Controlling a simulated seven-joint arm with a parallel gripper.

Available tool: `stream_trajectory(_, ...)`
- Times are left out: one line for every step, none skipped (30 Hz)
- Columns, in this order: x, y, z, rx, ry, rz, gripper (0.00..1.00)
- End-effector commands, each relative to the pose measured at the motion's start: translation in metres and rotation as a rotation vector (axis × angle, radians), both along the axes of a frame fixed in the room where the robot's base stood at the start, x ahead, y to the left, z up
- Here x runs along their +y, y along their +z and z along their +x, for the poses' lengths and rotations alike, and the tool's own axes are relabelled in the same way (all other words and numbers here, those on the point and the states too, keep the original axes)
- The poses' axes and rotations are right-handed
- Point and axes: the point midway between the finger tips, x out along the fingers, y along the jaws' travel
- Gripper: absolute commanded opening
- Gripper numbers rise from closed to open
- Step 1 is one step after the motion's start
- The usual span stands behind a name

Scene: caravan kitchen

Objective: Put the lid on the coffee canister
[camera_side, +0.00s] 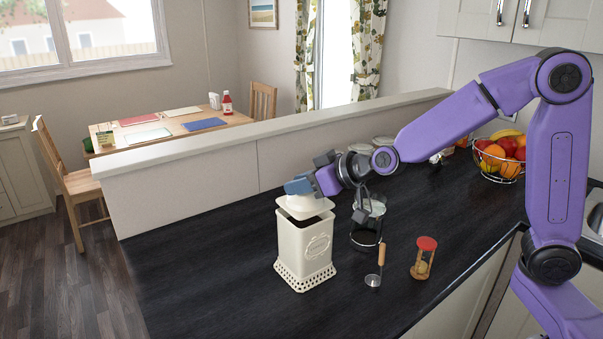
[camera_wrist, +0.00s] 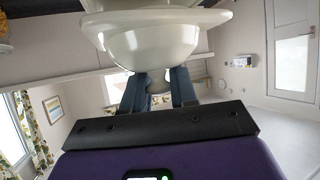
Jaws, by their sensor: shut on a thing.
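The coffee canister (camera_side: 305,250) is a cream, square, tapered container with a pierced base, upright on the dark worktop in the side view. My gripper (camera_side: 300,186) is above it, its blue fingers shut on the cream lid (camera_side: 304,207). The lid is over the canister's mouth, and a dark opening shows at the right of the rim. I cannot tell whether the lid touches the rim. The canister's mouth is partly hidden by the lid.
A glass press (camera_side: 367,222) stands right behind the canister, partly hidden by my gripper. A wire fruit bowl (camera_side: 500,160) is farther back. The worktop (camera_side: 210,270) left of the canister is clear.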

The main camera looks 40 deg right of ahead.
Motion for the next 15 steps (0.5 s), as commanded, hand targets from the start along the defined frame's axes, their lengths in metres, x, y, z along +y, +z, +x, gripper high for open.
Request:
stream_trajectory(-0.0002,-0.0036,-0.0002,0.002,0.0,0.0,0.0)
stream_trajectory(-0.0003,-0.0051,-0.0001,0.002,0.0,0.0,0.0)
stream_trajectory(-0.0001,-0.0064,-0.0002,0.001,0.001,0.0,0.0)
stream_trajectory(0.0002,-0.0072,-0.0003,0.0,0.001,0.0,0.0)
stream_trajectory(0.0002,-0.0078,-0.0004,-0.001,0.002,0.001,0.0)
stream_trajectory(0.0004,-0.0085,-0.0004,0.0,0.001,0.002,0.0)
stream_trajectory(0.0004,-0.0089,-0.0004,0.0,0.001,0.002,0.0)
stream_trajectory(0.0004,-0.0093,-0.0005,0.0,0.001,0.002,0.0)
stream_trajectory(0.0004,-0.0094,-0.0004,0.0,0.001,0.003,0.0)
stream_trajectory(0.0004,-0.0095,-0.0005,0.0,0.001,0.003,0.0)
stream_trajectory(0.0004,-0.0095,-0.0005,0.0,0.001,0.003,0.0)
stream_trajectory(0.0004,-0.0094,-0.0004,0.0,0.001,0.003,0.0)
stream_trajectory(0.0004,-0.0094,-0.0004,0.0,0.001,0.003,0.0)
stream_trajectory(0.0004,-0.0094,-0.0004,0.0,0.001,0.002,0.0)
stream_trajectory(0.0004,-0.0094,-0.0004,0.0,0.001,0.002,0.0)
